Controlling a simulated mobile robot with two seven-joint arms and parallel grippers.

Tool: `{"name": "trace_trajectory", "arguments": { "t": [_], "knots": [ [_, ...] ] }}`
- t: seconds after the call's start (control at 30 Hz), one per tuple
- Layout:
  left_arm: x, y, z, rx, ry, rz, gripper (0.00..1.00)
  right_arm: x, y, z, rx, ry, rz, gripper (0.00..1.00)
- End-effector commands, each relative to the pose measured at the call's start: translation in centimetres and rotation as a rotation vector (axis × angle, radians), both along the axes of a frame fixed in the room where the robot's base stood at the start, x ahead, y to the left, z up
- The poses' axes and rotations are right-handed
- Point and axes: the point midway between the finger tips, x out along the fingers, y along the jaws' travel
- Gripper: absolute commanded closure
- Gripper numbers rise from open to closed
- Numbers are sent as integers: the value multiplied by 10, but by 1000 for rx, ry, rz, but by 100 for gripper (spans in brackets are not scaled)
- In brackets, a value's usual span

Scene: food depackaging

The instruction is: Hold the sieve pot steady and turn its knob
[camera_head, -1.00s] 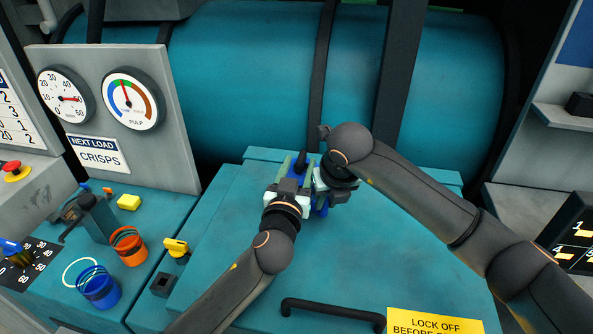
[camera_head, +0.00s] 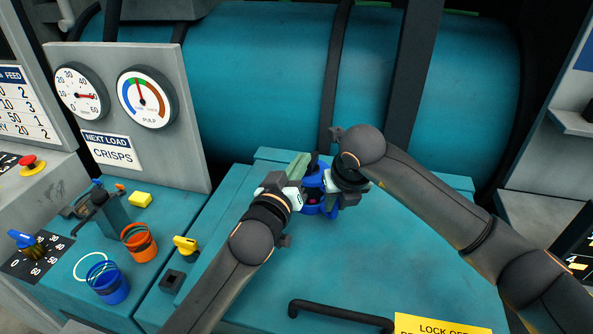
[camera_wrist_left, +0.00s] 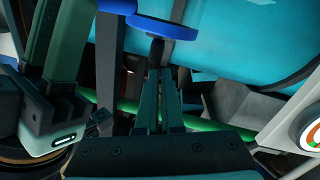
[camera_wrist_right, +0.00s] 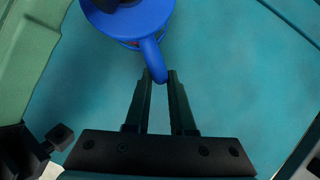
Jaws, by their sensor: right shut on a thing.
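The blue sieve pot (camera_head: 324,207) stands on the teal machine top, partly hidden by my two grippers. A dark knob (camera_head: 313,163) sits at its top. The pot's blue side handle (camera_wrist_right: 156,64) lies between the fingertips of my right gripper (camera_wrist_right: 160,82), which is shut on it.
An orange cup (camera_head: 139,243) and a blue cup (camera_head: 107,283) stand on the left bench near a yellow switch (camera_head: 185,245). Two gauges (camera_head: 147,97) are on the panel behind. A black bar handle (camera_head: 340,314) is in front; the teal top (camera_head: 400,240) is clear.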

Motion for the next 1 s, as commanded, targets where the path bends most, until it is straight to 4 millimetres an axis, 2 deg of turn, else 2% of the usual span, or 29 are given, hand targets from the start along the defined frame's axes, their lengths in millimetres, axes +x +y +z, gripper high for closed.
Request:
{"name": "trace_trajectory", "arguments": {
  "t": [0.13, 0.3, 0.4, 0.57, 0.77, 1.0],
  "knots": [
    [-21, 36, -20, -388, 160, -38, 100, 0, -1, 0, 1, 0, -2, 100],
    [-49, 68, -29, -804, 315, -70, 100, 0, 0, 0, 1, -1, -1, 100],
    [-62, 81, -29, -975, 377, -86, 100, 1, 0, 0, 1, -2, -1, 100],
    [-72, 91, -28, -1128, 433, -100, 100, 1, 0, 0, 2, -2, -1, 100],
    [-62, 88, -26, -1165, 444, -106, 100, 1, 0, 1, 2, -3, -1, 100],
    [-23, 69, -25, -1161, 444, -105, 100, 1, 0, 1, 2, -3, -1, 100]
  ]
}}
